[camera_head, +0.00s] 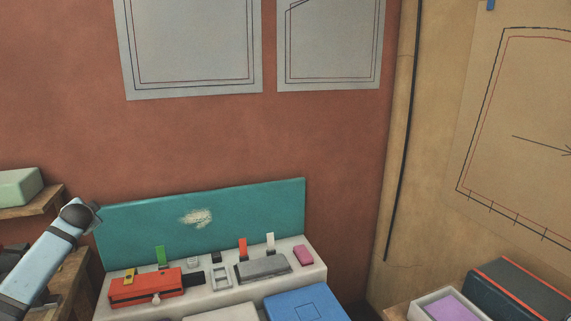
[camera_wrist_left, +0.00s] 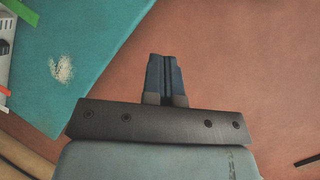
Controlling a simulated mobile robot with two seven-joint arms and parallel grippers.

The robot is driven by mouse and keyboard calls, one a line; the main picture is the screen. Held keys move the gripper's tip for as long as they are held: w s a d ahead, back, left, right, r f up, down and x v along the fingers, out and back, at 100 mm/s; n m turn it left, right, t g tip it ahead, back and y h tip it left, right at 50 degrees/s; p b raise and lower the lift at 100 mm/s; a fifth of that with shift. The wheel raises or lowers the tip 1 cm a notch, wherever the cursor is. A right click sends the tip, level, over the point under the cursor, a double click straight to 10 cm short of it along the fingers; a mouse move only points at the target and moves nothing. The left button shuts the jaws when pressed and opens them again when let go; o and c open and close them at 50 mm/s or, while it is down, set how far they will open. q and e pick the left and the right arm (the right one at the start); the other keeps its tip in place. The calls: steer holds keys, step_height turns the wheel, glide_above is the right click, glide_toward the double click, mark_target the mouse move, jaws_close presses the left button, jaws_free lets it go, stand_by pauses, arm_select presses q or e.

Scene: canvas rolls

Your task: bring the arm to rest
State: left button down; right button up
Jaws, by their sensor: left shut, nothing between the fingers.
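My left arm (camera_head: 42,262) comes in from the lower left in the head view and ends near the left edge of the teal board. Its gripper is hard to make out there. In the left wrist view my left gripper (camera_wrist_left: 165,78) is shut, with its two dark blue fingers together and nothing between them. It points toward the bare red-brown wall, and no object touches the fingers. My right gripper is not in view.
A teal board (camera_head: 258,205) stands behind a pale bench (camera_head: 310,275) with a red box (camera_head: 130,290), a grey block (camera_head: 262,267) and small items. A blue case (camera_head: 300,305) lies in front. Wooden shelves (camera_head: 45,203) stand left, and a tray (camera_head: 418,303) sits lower right.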

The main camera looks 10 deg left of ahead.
arm_select(q)
steer(key=w+d+r+t+h, duration=0.3)
steer(key=w+d+r+t, duration=0.15)
steer(key=r+t, duration=0.2)
steer(key=s+d+f+g+h, duration=0.1)
steer(key=s+d+f+h, duration=0.1)
steer(key=s+d+f, duration=0.6)
steer(key=s+d+f+m+g+h, duration=0.15)
steer(key=s+d+f, duration=0.25)
steer(key=d+f, duration=0.75)
steer(key=s+d+f+h, duration=0.3)
steer(key=s+d+f, duration=0.4)
steer(key=f, duration=0.5)
steer(key=s+d+f+n+g+h, duration=0.15)
steer(key=s+d+f, duration=0.25)
steer(key=s+d, duration=0.65)
steer(key=s+d+f+n+g+h, duration=0.15)
steer(key=s+d+f, duration=0.25)
steer(key=s+d, duration=0.7)
steer(key=s+a+r+p, duration=0.2)
steer(key=s+r+p, duration=0.2)
steer(key=r+p, duration=0.3)
steer(key=shift+s+a+r+p, duration=0.2)
steer(key=shift+a+r+p, duration=0.1)
steer(key=shift+a+r, duration=0.1)
steer(key=shift+y, duration=0.25)
